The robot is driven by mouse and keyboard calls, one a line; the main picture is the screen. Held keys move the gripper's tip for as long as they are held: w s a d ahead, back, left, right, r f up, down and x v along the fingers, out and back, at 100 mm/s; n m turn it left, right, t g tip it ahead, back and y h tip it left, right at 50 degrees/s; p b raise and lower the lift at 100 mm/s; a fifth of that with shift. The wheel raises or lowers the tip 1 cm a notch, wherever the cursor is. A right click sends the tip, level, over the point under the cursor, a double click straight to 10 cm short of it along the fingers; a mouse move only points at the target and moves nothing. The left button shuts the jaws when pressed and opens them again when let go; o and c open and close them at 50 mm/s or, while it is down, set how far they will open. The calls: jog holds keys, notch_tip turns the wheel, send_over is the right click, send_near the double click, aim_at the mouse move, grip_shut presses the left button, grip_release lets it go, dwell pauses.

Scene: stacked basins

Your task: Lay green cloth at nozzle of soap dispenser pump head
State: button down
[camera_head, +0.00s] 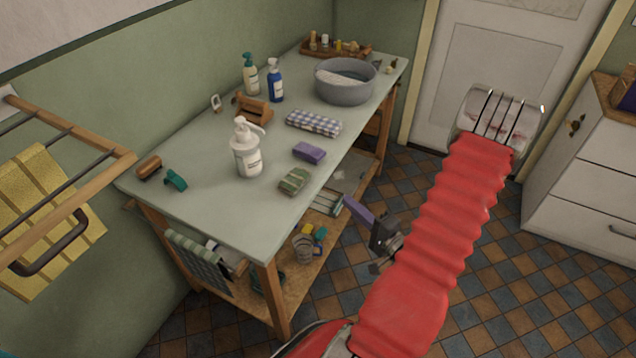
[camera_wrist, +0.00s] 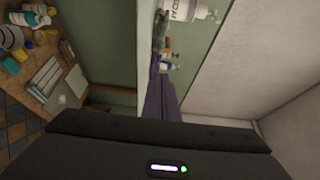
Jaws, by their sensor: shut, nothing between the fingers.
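The green striped cloth (camera_head: 295,181) lies folded on the table near its front edge. The white soap dispenser (camera_head: 247,158) stands upright behind it to the left, its pump nozzle (camera_head: 257,128) pointing right. In the wrist view, a white labelled bottle (camera_wrist: 180,10), seemingly the dispenser, shows sideways at the top edge, partly cut off. My gripper (camera_head: 346,198) has its purple fingers shut and empty. It is off the table's front edge, to the right of the cloth and apart from it. The fingers also show in the wrist view (camera_wrist: 157,70).
A purple sponge (camera_head: 309,152) and a checkered cloth (camera_head: 314,123) lie behind the green cloth. A grey basin (camera_head: 346,92), a blue bottle (camera_head: 275,82) and a teal-topped bottle (camera_head: 250,76) stand farther back. A lower shelf (camera_head: 300,280) holds several items.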

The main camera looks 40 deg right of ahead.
send_near(308, 176)
jog(key=w+d, duration=0.3)
jog(key=shift+w+a, duration=0.5)
jog(key=shift+w, duration=0.3)
jog(key=shift+w+a, duration=0.6)
jog(key=shift+w, duration=0.15)
jog(key=shift+w, duration=0.1)
